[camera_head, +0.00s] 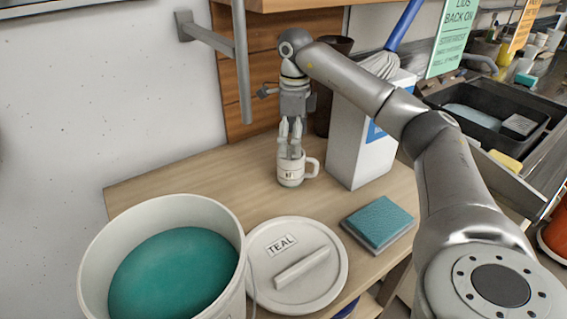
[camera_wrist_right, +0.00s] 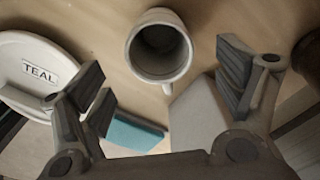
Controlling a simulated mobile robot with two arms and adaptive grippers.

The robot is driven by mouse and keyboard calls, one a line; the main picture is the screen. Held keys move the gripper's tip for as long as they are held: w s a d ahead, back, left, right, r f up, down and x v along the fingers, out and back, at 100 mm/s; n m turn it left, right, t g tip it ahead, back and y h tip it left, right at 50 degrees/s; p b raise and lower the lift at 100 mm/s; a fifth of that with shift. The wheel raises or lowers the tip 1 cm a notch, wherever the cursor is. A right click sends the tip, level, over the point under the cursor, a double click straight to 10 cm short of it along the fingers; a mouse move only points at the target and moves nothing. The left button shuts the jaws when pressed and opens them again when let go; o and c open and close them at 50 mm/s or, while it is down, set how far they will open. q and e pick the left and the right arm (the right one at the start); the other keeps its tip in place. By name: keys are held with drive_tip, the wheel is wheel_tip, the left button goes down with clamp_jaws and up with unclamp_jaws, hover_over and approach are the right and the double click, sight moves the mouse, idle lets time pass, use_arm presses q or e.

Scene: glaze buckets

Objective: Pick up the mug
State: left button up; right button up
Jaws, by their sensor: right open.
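The white mug (camera_head: 289,174) stands upright on the wooden table, its handle on the right and dark lettering on its front. In the right wrist view the mug (camera_wrist_right: 160,46) appears from above with its dark inside showing. It lies beyond and between the spread fingers. My right gripper (camera_head: 290,146) points down directly over the mug, with its fingertips close to the rim. The fingers are open and hold nothing. Whether they touch the rim cannot be told. My left gripper is not in view.
A bucket of teal glaze (camera_head: 222,289) and its TEAL lid (camera_head: 325,265) are in front. A blue-green sponge (camera_head: 379,222) lies at right. A white box (camera_head: 352,140) stands close behind the mug on the right. A dark sink (camera_head: 478,120) is farther right. Bare wood (camera_head: 190,180) lies left of the mug.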

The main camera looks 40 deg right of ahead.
sight(293, 169)
drive_tip(key=f, duration=0.3)
drive_tip(key=shift+s+f, duration=0.3)
drive_tip(key=shift+f, duration=0.1)
drive_tip(key=f, duration=0.3)
drive_tip(key=f+p, duration=0.1)
drive_tip(key=f, duration=0.1)
drive_tip(key=shift+w+f, duration=0.2)
drive_tip(key=shift+f, duration=0.2)
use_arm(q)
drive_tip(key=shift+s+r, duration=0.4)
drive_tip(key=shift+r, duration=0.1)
use_arm(e)
drive_tip(key=shift+r, duration=0.1)
drive_tip(key=c, duration=1.3)
